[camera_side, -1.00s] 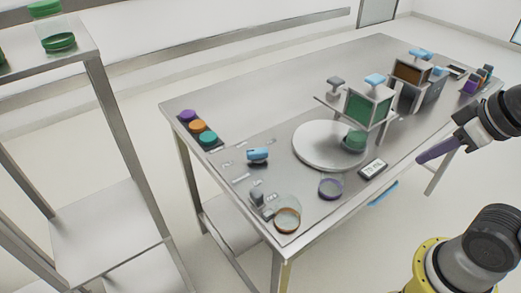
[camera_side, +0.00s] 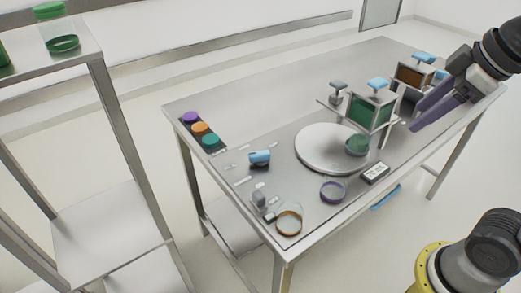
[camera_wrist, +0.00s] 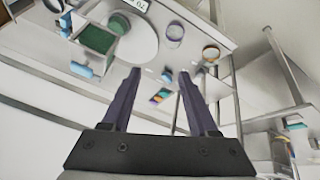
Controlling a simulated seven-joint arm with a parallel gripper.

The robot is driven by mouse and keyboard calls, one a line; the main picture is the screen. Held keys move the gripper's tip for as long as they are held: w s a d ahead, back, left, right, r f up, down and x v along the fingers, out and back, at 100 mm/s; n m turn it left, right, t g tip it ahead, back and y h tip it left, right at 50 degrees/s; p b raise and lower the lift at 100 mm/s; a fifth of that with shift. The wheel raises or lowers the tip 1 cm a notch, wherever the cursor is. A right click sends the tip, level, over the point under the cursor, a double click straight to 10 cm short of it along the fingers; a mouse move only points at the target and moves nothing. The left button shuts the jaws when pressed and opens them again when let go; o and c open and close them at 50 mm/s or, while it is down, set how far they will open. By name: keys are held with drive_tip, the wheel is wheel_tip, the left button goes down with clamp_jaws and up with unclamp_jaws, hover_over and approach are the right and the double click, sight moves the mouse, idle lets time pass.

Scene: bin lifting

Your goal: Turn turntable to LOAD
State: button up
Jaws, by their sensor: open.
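The turntable (camera_side: 318,150) is a round pale disc on the metal table. A green round piece (camera_side: 357,145) sits on its right part. The turntable also shows at the upper middle of the wrist view (camera_wrist: 140,45). A blue handle (camera_side: 260,157) stands on the table left of the disc, and a small grey handle (camera_side: 259,198) stands nearer the front; I cannot tell which of them moves the turntable. My gripper (camera_side: 416,118), with purple fingers, is open and empty above the table's right side, apart from the turntable. In the wrist view the gripper (camera_wrist: 160,72) shows its fingers spread.
A frame with a green panel (camera_side: 366,113) and blue top stands behind the disc, close to my gripper. Orange (camera_side: 289,222) and purple (camera_side: 332,191) rings and a label display (camera_side: 375,173) lie in front. Coloured buttons (camera_side: 200,128) line the left edge. A shelf (camera_side: 85,45) stands left.

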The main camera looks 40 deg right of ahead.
drive_tip(key=w+a+r+n+g, duration=0.1)
drive_tip(key=w+a+r+n, duration=0.2)
drive_tip(key=w, duration=0.6)
drive_tip(key=n+g, duration=0.4)
drive_tip(key=n, duration=0.1)
hover_over(261, 152)
wheel_tip(261, 152, down, 15)
wheel_tip(261, 152, down, 14)
drive_tip(key=shift+a+r, duration=0.1)
drive_tip(key=shift+r, duration=0.1)
clamp_jaws()
